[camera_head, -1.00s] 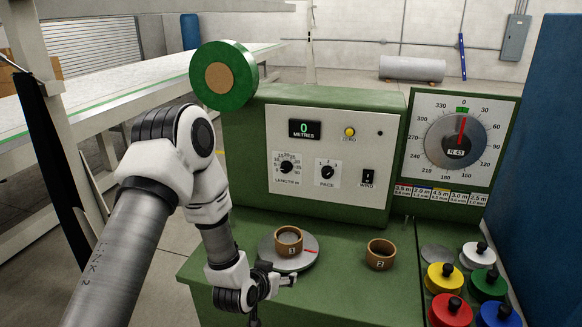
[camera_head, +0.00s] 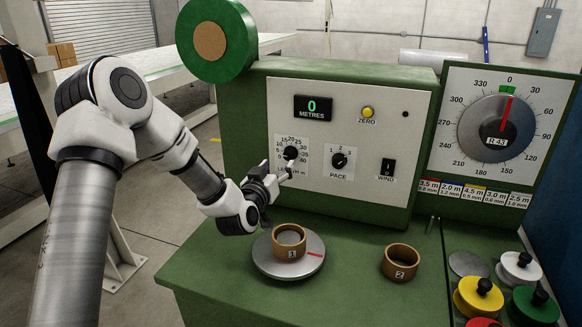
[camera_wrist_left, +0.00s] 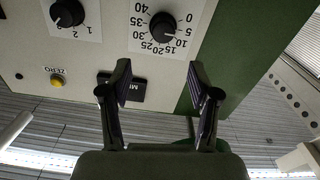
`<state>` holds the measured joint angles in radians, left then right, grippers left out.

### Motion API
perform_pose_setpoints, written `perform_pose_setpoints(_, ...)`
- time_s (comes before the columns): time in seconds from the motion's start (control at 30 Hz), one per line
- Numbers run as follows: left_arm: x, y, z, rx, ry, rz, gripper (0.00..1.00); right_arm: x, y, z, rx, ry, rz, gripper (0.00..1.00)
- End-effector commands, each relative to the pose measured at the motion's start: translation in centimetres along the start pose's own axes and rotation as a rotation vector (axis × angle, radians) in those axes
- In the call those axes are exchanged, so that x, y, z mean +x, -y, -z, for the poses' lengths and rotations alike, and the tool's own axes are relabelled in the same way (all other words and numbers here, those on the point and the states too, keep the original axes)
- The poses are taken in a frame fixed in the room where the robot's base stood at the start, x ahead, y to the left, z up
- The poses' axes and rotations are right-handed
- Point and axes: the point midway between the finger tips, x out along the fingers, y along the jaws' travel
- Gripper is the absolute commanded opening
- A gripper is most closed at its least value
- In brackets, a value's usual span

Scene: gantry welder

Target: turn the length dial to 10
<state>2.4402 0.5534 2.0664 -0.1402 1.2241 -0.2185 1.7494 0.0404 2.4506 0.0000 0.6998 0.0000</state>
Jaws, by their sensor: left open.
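The length dial (camera_head: 291,153) is a black round knob on a white scale plate on the machine's pale front panel. In the left wrist view the length dial (camera_wrist_left: 163,27) appears upside down, with scale numbers around it. Its white mark seems to face the 5 to 10 side; I cannot read it exactly. My left gripper (camera_head: 284,171) is just below and in front of the dial, partly covering the plate's lower numbers. In the wrist view my left gripper (camera_wrist_left: 161,85) is open and empty, its fingers apart, with the dial beyond them. My right gripper is not in view.
The pace knob (camera_head: 339,160) is close to the right, with the wind switch (camera_head: 387,169) beyond. The display (camera_head: 313,108) reads 0 metres, beside the yellow zero button (camera_head: 367,112). Below are a turntable (camera_head: 270,265) with ring 1 (camera_head: 290,240) and a separate ring 2 (camera_head: 400,262).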

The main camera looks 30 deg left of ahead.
Motion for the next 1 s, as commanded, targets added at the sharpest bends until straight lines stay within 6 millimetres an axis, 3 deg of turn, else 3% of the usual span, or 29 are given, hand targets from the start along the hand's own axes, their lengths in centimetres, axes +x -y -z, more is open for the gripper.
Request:
perform_pose_setpoints(0.03,0.0,0.1,-1.0,0.0,0.0,0.0,0.61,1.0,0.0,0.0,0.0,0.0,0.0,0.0)
perform_pose_setpoints(0.17,0.9,0.1,-0.8,0.002,-0.001,0.001,0.61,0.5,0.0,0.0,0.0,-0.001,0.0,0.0)
perform_pose_setpoints(0.53,7.2,0.1,-0.7,0.002,0.001,0.0,0.61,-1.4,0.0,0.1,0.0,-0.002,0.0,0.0)
perform_pose_setpoints(0.83,7.8,0.1,-0.9,0.0,0.001,0.0,0.61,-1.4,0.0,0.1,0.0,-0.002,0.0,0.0)
perform_pose_setpoints(1.0,7.8,0.1,-0.9,0.0,0.001,0.0,0.02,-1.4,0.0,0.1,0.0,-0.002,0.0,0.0)
